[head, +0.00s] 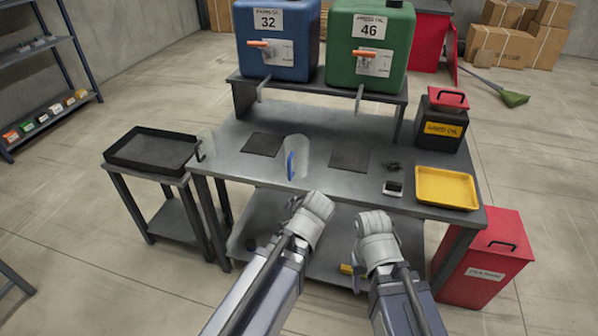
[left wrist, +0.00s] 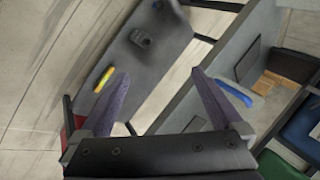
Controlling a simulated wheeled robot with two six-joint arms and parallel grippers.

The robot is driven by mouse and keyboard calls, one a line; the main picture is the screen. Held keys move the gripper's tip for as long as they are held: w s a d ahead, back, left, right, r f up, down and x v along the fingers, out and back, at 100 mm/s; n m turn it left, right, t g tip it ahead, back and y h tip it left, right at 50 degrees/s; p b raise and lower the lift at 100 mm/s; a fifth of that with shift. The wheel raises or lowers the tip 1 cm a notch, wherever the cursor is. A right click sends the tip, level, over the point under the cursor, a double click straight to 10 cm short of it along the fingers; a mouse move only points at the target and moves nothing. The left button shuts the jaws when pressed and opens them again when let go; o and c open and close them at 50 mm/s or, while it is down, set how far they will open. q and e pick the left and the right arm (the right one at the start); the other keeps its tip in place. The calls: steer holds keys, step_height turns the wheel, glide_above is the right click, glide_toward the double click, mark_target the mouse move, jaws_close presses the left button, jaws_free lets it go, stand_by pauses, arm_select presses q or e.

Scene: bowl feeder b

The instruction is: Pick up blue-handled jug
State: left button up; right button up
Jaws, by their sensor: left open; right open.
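The blue-handled jug (head: 299,158) is clear and stands upright on the grey bench. Its blue handle (head: 291,166) is on its left, near side in the head view. The blue handle (left wrist: 235,93) also shows in the left wrist view, to the right of the right-hand finger; its clear body is hard to make out there. My left gripper (head: 313,207) is just in front of and slightly right of the jug, apart from it. In the left wrist view its fingers (left wrist: 158,76) are spread with nothing between them. My right gripper (head: 374,232) is open at the bench's front edge.
A second clear jug (head: 207,142) with a dark handle stands at the bench's left end. Blue (head: 278,40) and green (head: 369,45) oil tanks stand behind on a raised shelf. A yellow tray (head: 446,188) and black can (head: 440,125) are right. A black tray (head: 150,151) is left.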

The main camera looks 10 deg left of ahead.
mark_target(293, 172)
arm_select(q)
steer(key=w+a+m+t+h+b, duration=0.1)
steer(key=w+m+t+b, duration=0.3)
steer(key=m, duration=0.5)
steer(key=w+a+m+t+h+b, duration=0.2)
steer(key=w+a+m+t+b, duration=0.1)
steer(key=w+m+b, duration=0.3)
steer(key=w+a+f+m+t+h+b, duration=0.1)
steer(key=w+a+m+t+b, duration=0.2)
steer(key=m, duration=1)
steer(key=shift+w+a+t+b, duration=0.1)
steer(key=shift+w+t+b, duration=1)
steer(key=shift+b, duration=1.45)
steer(key=shift+h, duration=0.3)
steer(key=shift+w, duration=3.9)
